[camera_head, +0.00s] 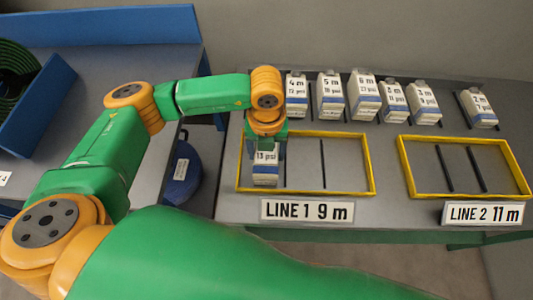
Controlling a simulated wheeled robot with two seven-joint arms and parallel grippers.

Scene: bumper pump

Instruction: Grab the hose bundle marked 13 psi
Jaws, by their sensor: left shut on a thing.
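The white bundle marked 13 psi (265,168) stands in the left slot of the yellow-framed LINE 1 tray (340,191). Its upper label is partly hidden by my gripper. My left gripper (266,146) points down over this bundle and is shut on its top. Whether the bundle touches the tray floor is hard to tell. My right gripper is not in view.
Several other white bundles, including one marked 4 m (297,100) and one marked 2 m (477,108), stand in a row at the back. The LINE 2 tray (402,165) at right is empty. Blue bins and a green coil (14,75) are at far left. A LINE 1 9 m sign (307,211) stands in front.

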